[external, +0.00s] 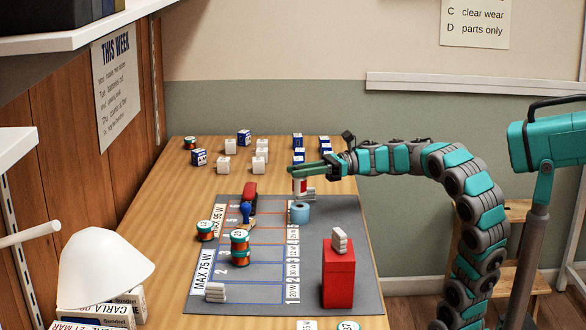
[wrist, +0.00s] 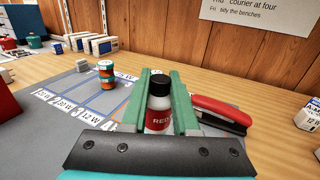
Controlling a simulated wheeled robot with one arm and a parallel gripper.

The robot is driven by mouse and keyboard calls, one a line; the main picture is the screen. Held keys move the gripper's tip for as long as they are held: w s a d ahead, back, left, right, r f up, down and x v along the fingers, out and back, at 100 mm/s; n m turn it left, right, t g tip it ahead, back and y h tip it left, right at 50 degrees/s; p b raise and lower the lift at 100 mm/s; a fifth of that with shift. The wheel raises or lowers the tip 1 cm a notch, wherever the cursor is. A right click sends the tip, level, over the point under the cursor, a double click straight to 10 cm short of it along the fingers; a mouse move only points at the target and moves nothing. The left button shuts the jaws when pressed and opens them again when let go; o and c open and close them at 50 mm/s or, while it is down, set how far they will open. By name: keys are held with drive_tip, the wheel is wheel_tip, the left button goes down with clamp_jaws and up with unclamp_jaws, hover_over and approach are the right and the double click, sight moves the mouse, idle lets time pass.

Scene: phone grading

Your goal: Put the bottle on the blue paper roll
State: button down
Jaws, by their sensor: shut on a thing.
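My gripper (external: 305,170) is shut on a small bottle (external: 300,187) above the grey mat. In the wrist view the bottle (wrist: 159,100) stands upright between my green fingers, with a black cap and a red and white label. The blue paper roll (external: 300,212) stands on the mat, just below the bottle in the external view. I cannot tell whether the bottle touches the roll or is exactly over it. The roll is hidden in the wrist view.
The grey mat (external: 263,318) has marked lanes. A red stapler (external: 250,190), a blue-handled item (external: 246,211) and stacked orange-green spools (external: 240,243) are left of the roll. A tall red box (external: 338,275) with white pieces on top stands in front. Small boxes (external: 259,165) line the back.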

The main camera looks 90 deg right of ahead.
sight(301, 181)
drive_tip(key=shift+f, duration=1.6)
drive_tip(key=shift+f, duration=0.15)
drive_tip(key=c, duration=0.7)
unclamp_jaws()
drive_tip(key=shift+d+r, duration=0.1)
drive_tip(key=shift+r, duration=0.1)
drive_tip(key=shift+b+v, duration=0.75)
drive_tip(key=shift+v, duration=5.2)
